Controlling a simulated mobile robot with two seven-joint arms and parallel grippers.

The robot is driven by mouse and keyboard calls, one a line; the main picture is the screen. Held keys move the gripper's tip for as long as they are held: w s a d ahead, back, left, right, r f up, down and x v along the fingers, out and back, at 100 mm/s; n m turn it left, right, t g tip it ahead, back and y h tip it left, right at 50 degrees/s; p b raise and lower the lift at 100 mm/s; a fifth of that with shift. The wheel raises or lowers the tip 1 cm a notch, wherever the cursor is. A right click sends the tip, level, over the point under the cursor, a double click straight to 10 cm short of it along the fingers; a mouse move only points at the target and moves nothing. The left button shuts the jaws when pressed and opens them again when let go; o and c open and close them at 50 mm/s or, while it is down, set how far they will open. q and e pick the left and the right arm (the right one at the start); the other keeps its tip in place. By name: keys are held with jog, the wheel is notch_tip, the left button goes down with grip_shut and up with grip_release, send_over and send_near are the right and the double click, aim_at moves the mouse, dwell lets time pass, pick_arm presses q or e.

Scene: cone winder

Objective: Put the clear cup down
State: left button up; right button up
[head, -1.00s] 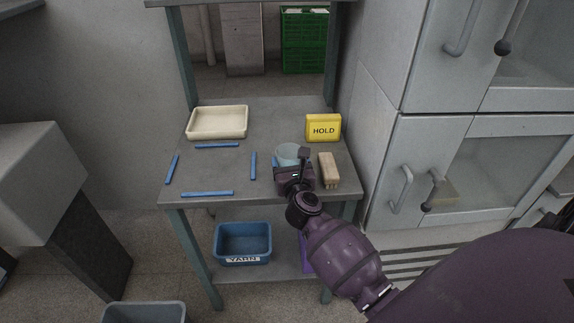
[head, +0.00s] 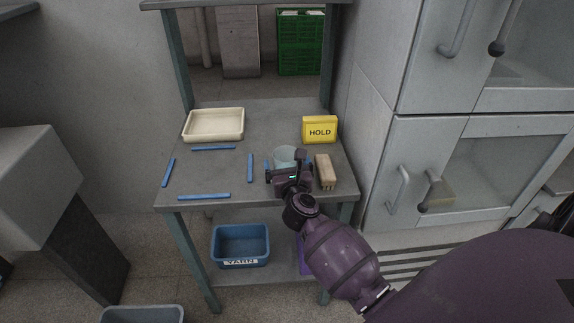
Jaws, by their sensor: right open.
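The clear cup (head: 285,154) stands on the grey table (head: 228,178), toward its right front part. It looks upright, and its lower part is hidden behind my right gripper. My right gripper (head: 286,168) is open, just in front of the cup on the near side. Whether its fingers still reach around the cup's sides cannot be told. My left gripper is not in view.
A brush (head: 325,172) lies close right of the gripper, and a yellow HOLD sign (head: 320,129) stands behind it. A cream tray (head: 214,125) is at the back left. Blue strips (head: 204,196) mark the tabletop. A blue YARN bin (head: 240,245) sits on the lower shelf.

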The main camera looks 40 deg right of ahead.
jog(key=s+a+f+n+t+y, duration=0.1)
jog(key=s+a+n+y, duration=0.1)
jog(key=s+a+n, duration=0.4)
jog(key=s+a+n+t+y, duration=0.1)
jog(key=s+a+n+y, duration=0.1)
jog(key=s+n, duration=0.7)
jog(key=s+a+f+n+g+y, duration=0.1)
jog(key=s+f+n+g, duration=0.2)
jog(key=n, duration=1)
jog(key=s+a+f+n+g+y, duration=0.1)
jog(key=s+f+n+g, duration=0.3)
jog(key=s+f+n, duration=0.6)
jog(key=s+n+y, duration=0.1)
jog(key=s+n, duration=0.1)
jog(key=n, duration=0.1)
jog(key=shift+s+n+g+y, duration=0.2)
jog(key=shift+n+g+y, duration=0.1)
jog(key=shift+n, duration=0.1)
jog(key=shift+a, duration=0.1)
notch_tip(320, 180, up, 2)
jog(key=p, duration=0.2)
jog(key=shift+p, duration=0.35)
